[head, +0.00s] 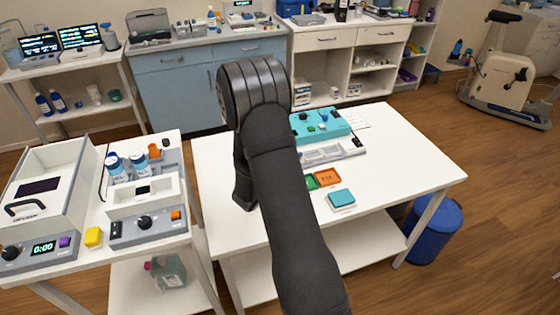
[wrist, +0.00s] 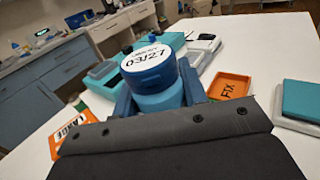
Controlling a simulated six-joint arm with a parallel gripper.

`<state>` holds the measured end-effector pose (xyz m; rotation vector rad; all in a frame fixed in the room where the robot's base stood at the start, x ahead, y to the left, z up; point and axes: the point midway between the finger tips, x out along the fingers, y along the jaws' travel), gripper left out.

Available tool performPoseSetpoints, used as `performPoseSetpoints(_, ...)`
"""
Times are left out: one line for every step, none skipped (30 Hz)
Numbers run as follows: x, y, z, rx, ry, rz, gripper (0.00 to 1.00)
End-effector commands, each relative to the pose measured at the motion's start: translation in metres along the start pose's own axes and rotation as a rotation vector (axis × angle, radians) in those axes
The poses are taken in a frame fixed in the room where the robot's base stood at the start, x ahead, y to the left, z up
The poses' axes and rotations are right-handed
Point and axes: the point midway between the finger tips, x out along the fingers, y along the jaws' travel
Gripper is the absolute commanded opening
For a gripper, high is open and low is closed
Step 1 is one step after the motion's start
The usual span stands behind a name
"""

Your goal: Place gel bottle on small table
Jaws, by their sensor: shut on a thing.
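A bottle with a blue cap (wrist: 152,78) and a white top marked "03/27" is in the wrist view; I take it to be the gel bottle. My gripper (wrist: 160,98) is shut on it, with a blue finger on each side. The bottle's lower part is hidden behind the dark wrist cover. The white table (head: 410,180) stands in the middle of the head view, and my arm reaches over it. The gripper and held bottle are hidden behind my arm there. How high the bottle is above the table I cannot tell.
The table holds a teal case (head: 320,124), a grey tray (head: 333,152), an orange tray (head: 328,177) and a teal-topped box (head: 341,199). Its right part is clear. A left stand holds two blue-capped bottles (head: 139,162). A blue bin (head: 434,230) stands at right.

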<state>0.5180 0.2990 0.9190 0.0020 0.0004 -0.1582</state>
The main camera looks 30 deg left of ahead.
Motion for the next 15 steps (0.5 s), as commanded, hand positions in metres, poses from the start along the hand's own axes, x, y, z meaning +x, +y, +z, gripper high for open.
performPoseSetpoints(0.003, -0.013, 0.009, 0.002, -0.001, -0.003, 0.1)
performPoseSetpoints(0.004, -0.019, 0.013, 0.002, -0.001, -0.003, 0.1)
performPoseSetpoints(0.006, -0.028, 0.018, 0.001, -0.001, -0.003, 0.1)
performPoseSetpoints(0.007, -0.034, 0.022, 0.002, -0.001, -0.003, 0.1)
performPoseSetpoints(0.008, -0.04, 0.025, 0.001, 0.0, -0.002, 0.1)
performPoseSetpoints(0.009, -0.047, 0.03, 0.002, -0.002, -0.002, 0.1)
performPoseSetpoints(0.01, -0.052, 0.032, 0.002, -0.001, -0.002, 0.1)
performPoseSetpoints(0.011, -0.056, 0.035, 0.002, -0.002, -0.002, 0.1)
performPoseSetpoints(0.012, -0.062, 0.039, 0.002, -0.002, -0.001, 0.1)
performPoseSetpoints(0.013, -0.065, 0.041, 0.002, -0.001, -0.001, 0.1)
performPoseSetpoints(0.013, -0.069, 0.043, 0.002, -0.001, -0.001, 0.1)
performPoseSetpoints(0.014, -0.072, 0.045, 0.002, -0.002, -0.001, 0.1)
performPoseSetpoints(0.015, -0.074, 0.046, 0.002, -0.001, 0.0, 0.1)
performPoseSetpoints(0.015, -0.076, 0.047, 0.001, -0.001, 0.0, 0.1)
performPoseSetpoints(0.015, -0.078, 0.048, 0.001, 0.0, 0.001, 0.1)
